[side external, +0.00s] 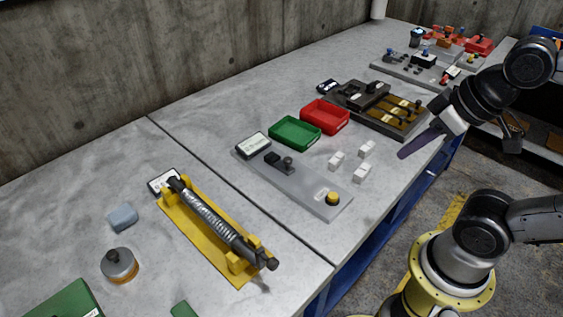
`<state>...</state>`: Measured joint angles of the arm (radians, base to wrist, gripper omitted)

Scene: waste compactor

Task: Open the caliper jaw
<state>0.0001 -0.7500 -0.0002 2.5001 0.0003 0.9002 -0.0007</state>
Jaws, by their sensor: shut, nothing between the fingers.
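I cannot tell for sure which thing is the caliper. The likeliest is a grey plate (310,187) on the bench, with a small dark block (272,158) and a dark knob (288,161) near its far end and a yellow round button (333,198) near its close end. The gap between block and knob is too small to read. My gripper (403,154) is at the right, apart from the plate, near the right edge of the bench. Its dark fingers are together, pointing down left, with nothing held.
Green (295,133) and red (325,116) trays stand behind the plate. White blocks (363,173) lie to its right. A dark fixture with brass-coloured pieces (393,118) is near my gripper. A yellow stand with a spring rod (208,225) is at the left.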

